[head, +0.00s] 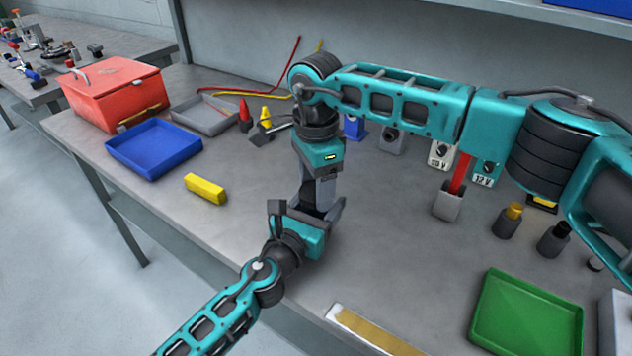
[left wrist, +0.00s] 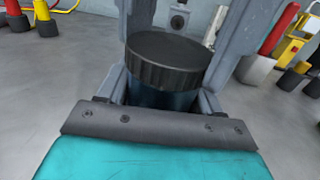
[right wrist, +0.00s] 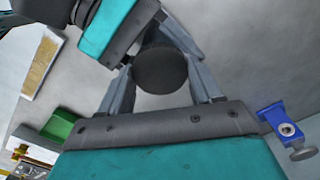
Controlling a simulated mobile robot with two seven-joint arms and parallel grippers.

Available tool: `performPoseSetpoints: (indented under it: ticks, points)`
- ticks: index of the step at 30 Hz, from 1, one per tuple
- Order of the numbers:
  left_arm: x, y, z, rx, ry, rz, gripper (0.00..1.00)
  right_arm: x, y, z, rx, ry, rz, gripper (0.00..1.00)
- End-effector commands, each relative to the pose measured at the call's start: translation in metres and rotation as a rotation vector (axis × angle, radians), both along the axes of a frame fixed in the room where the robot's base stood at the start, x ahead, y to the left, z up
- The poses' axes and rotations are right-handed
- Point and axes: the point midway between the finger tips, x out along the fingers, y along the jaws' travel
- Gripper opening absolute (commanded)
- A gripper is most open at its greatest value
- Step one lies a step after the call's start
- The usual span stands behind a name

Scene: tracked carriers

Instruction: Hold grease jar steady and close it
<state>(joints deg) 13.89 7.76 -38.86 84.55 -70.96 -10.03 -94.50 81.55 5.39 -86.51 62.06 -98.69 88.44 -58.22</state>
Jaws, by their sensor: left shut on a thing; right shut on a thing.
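The grease jar has a black ribbed lid (left wrist: 168,60) over a dark blue body (left wrist: 160,97) in the left wrist view. My left gripper (head: 306,215) comes from the front and is shut around the jar body. My right gripper (head: 319,197) points down from above, with its fingers on either side of the lid. In the right wrist view the round dark lid (right wrist: 160,70) sits between the right fingers. The lid sits on the body and looks level. In the head view the grippers hide most of the jar, and how tight the lid is cannot be told.
A yellow block (head: 205,189), blue tray (head: 153,147) and red toolbox (head: 115,94) lie to the left on the grey bench. A green tray (head: 527,312) is at front right. Several small cylinders and labelled blocks stand at right. Bare bench lies left of the grippers.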

Motion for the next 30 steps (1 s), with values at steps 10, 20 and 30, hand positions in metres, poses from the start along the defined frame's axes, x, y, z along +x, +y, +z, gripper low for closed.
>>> performPoseSetpoints:
  ticks: [10,20,30]
  points:
    - [0.0,0.0001,-0.0006,0.0,0.001,0.0,0.0,-0.0003,0.0003,-0.0003,0.001,0.001,-0.648,0.28]
    - [0.0,0.0001,-0.0006,0.0,0.001,0.0,0.0,-0.0003,0.0004,-0.0007,0.001,0.001,-1.261,0.28]
    - [0.0,0.0002,-0.0006,0.0,0.001,0.0,0.0,-0.0003,0.0004,-0.0008,0.001,0.001,-1.402,0.72]
